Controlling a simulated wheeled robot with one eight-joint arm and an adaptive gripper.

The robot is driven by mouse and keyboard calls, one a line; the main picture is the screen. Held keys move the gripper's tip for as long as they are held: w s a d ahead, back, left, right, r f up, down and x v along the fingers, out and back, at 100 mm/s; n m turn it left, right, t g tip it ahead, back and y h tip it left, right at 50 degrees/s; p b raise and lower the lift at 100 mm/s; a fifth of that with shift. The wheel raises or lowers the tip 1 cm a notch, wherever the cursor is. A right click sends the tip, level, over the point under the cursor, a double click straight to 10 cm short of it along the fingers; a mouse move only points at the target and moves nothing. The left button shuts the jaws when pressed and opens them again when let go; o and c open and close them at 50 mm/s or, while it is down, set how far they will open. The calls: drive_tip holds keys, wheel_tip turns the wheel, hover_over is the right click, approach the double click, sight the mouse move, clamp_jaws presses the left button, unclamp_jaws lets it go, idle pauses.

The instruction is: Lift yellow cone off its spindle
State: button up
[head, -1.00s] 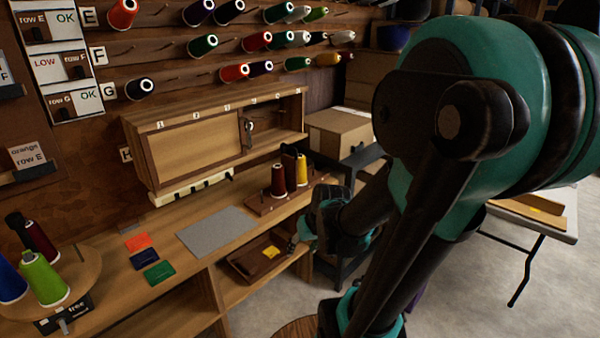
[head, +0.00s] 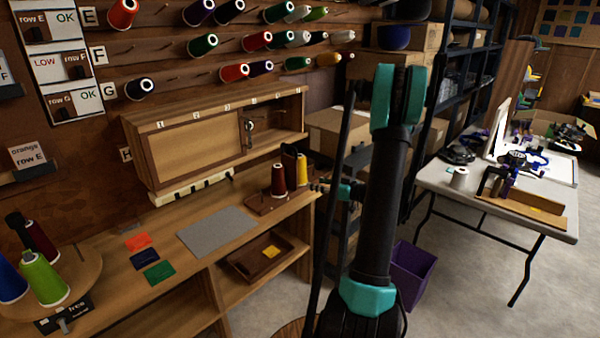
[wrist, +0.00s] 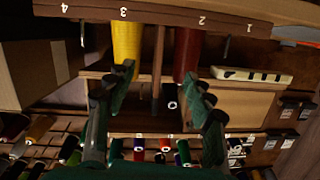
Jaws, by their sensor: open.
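The yellow cone (head: 302,168) stands upright on a small brown spindle rack (head: 262,206) at the right end of the bench. A dark red cone (head: 278,180) stands beside it. My gripper (head: 318,187) is just right of the rack, small and partly hidden by my arm. In the wrist view, which is upside down, the rack board (wrist: 160,12) is numbered 1 to 4. The yellow cone (wrist: 126,42) is by 3 and the red cone (wrist: 187,50) by 2. My gripper (wrist: 158,76) is open and empty; its left finger overlaps the yellow cone's narrow end, contact unclear.
Bare spindles stand by 4 (wrist: 82,34) and by 1. A cardboard box (head: 338,130) is behind the rack. A wooden cabinet (head: 190,148) hangs above the bench. A grey mat (head: 217,231) and a brown tray (head: 236,262) are left of my arm.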

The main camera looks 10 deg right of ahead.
drive_tip(key=t, duration=0.2)
approach(305, 168)
drive_tip(key=shift+n, duration=0.3)
drive_tip(key=x, duration=1.2)
drive_tip(key=shift+w+a, duration=0.2)
drive_tip(key=shift+a, duration=0.1)
drive_tip(key=shift+c, duration=0.4)
drive_tip(key=c, duration=0.9)
drive_tip(key=shift+r, duration=0.15)
drive_tip(key=shift+c, duration=0.2)
wheel_tip(305, 168, up, 20)
